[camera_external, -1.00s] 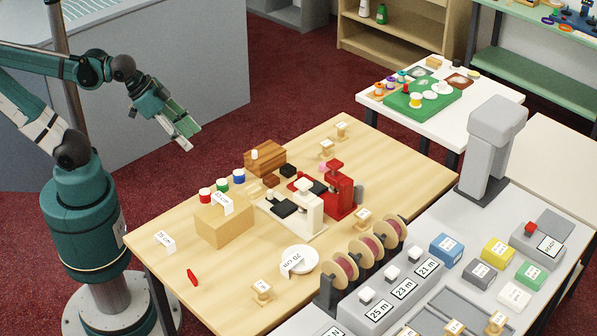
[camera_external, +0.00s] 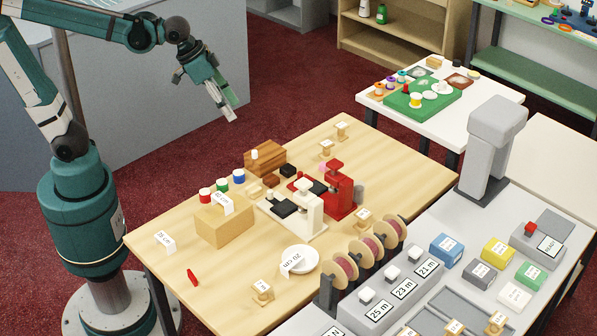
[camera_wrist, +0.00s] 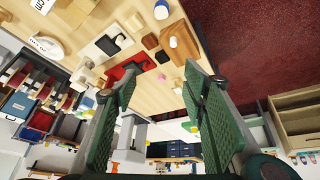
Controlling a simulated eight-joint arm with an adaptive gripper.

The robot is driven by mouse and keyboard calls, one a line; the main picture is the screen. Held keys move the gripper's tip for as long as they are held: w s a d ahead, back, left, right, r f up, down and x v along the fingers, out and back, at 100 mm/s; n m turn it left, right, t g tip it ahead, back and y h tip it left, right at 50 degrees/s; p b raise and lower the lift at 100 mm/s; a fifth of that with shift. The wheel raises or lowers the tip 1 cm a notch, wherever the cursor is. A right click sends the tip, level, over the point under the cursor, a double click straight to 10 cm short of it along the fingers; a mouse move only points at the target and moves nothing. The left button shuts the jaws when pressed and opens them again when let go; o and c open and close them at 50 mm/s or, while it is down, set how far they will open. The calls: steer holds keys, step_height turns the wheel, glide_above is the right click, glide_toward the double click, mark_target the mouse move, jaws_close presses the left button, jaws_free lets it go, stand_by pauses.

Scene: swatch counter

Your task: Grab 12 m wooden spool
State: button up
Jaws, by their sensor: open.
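Several small wooden spools with white labels stand on the wooden table: one at the far corner (camera_external: 341,130), one just nearer (camera_external: 326,148), one beside the red machine (camera_external: 362,217) and one at the near edge (camera_external: 262,290). Their labels are too small to read, so I cannot tell which is the 12 m wooden spool. My gripper (camera_external: 229,108) is open and empty, up in the air behind the table's far left edge, apart from every spool. In the wrist view its two green fingers (camera_wrist: 160,78) are spread wide.
A red machine (camera_external: 337,190) and a cream machine (camera_external: 303,215) stand mid-table. A brown wooden block (camera_external: 266,156), a tan box (camera_external: 224,226), coloured small spools (camera_external: 222,185) and a white plate (camera_external: 300,258) are around them. The table's far left strip is clear.

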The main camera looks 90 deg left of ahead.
steer(key=w+a+r+n+g+p, duration=0.1)
steer(key=w+a, duration=0.1)
steer(key=w, duration=0.4)
steer(key=w+a+r+n+p, duration=0.1)
steer(key=w+a+p, duration=0.15)
steer(key=w, duration=0.25)
steer(key=n+g+p, duration=0.4)
steer(key=n+p, duration=0.1)
steer(key=p, duration=0.3)
glide_above(343, 124)
step_height(343, 124, down, 18)
steer(key=shift+d+f, duration=0.15)
steer(key=shift+f, duration=0.05)
steer(key=shift+w+f, duration=0.15)
steer(key=shift+f, duration=0.2)
steer(key=shift+f+b, duration=0.35)
steer(key=shift+f, duration=0.95)
steer(key=shift+a+f+b, duration=0.2)
steer(key=shift+f+b, duration=0.2)
steer(key=shift+f, duration=2.2)
